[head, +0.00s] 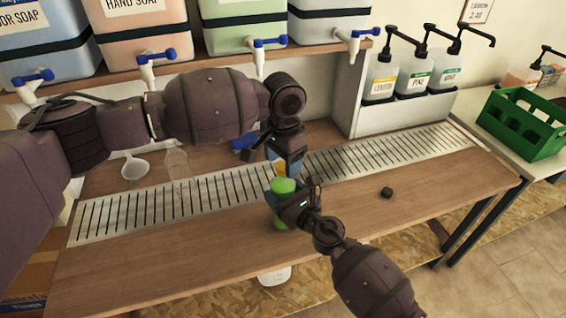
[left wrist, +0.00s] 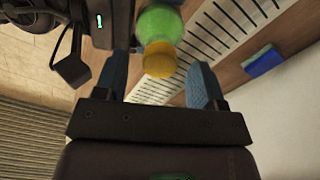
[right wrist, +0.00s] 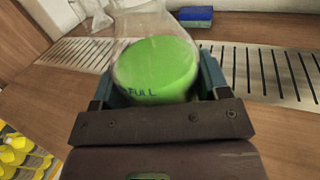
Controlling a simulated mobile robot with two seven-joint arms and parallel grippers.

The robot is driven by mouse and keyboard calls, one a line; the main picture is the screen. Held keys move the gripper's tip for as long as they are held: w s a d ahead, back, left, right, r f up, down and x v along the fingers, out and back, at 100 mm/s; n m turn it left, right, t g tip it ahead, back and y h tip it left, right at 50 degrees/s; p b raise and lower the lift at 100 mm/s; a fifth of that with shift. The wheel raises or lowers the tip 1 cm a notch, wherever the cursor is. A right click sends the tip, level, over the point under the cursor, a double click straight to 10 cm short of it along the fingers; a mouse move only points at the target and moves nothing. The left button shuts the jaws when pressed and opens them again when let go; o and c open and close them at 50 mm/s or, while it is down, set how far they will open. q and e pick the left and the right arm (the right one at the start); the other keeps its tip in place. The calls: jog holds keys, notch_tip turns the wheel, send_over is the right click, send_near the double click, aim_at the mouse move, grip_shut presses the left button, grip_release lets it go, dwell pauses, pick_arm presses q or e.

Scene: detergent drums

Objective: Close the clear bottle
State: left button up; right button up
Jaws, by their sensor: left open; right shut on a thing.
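A clear bottle with green contents (head: 280,218) stands about upright near the middle of the table. My right gripper (right wrist: 158,95) is shut around it, and "FULL" shows on its side in the right wrist view (right wrist: 155,75). A yellow cap-like piece (left wrist: 160,60) is at the bottle's top end, between the parted fingers of my left gripper (left wrist: 162,82). The yellow piece also shows in the head view (head: 281,168). My left gripper is open directly above the bottle. Whether the yellow piece is seated on the neck cannot be told.
A second, empty clear bottle (head: 178,165) and a clear funnel-like cup (head: 135,167) are at the back left. A blue sponge (head: 243,142) lies behind my left gripper. A small black piece (head: 387,192) lies on the clear right side. Pump bottles (head: 415,80) and a green crate (head: 522,125) are farther right.

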pick_arm(q)
notch_tip(320, 180, up, 11)
dwell(0.4)
pick_arm(e)
jog(key=o, duration=1.8)
pick_arm(q)
jog(key=shift+f, duration=0.1)
pick_arm(e)
jog(key=shift+s+d, duration=0.3)
jog(key=shift+s, duration=0.05)
pick_arm(q)
jog(key=shift+r, duration=0.3)
pick_arm(e)
jog(key=v, duration=0.9)
jog(key=shift+s+d, duration=0.25)
jog(key=shift+s, duration=0.1)
